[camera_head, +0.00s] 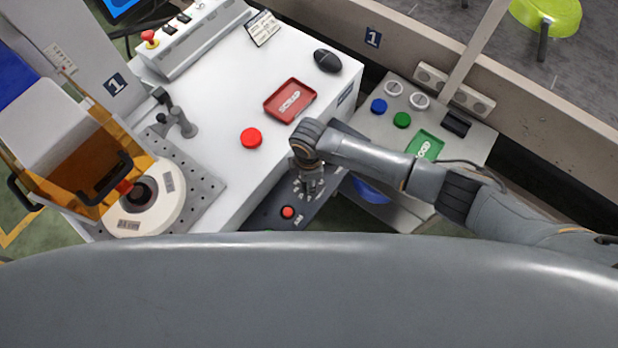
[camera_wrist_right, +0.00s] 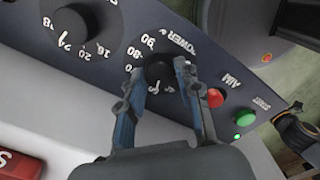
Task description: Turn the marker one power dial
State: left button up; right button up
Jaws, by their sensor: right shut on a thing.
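The power dial (camera_wrist_right: 158,70) is a black knob on a dark control panel, inside a white printed number scale marked POWER in the right wrist view. My right gripper (camera_wrist_right: 159,77) is shut on this knob, one finger on each side. In the head view my right gripper (camera_head: 309,187) reaches down to the dark panel (camera_head: 262,217) on the front of the white table, and it hides the knob there. My left gripper is not in view.
A second dial (camera_wrist_right: 72,24) sits beside the power dial. A red button (camera_wrist_right: 215,97) and a lit green button (camera_wrist_right: 244,117) lie on its other side. The white table holds a red scrap tray (camera_head: 290,100), a red disc (camera_head: 251,138) and a black mouse (camera_head: 327,60).

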jog(key=o, duration=1.2)
jog(key=shift+c, duration=0.2)
notch_tip(320, 180, up, 12)
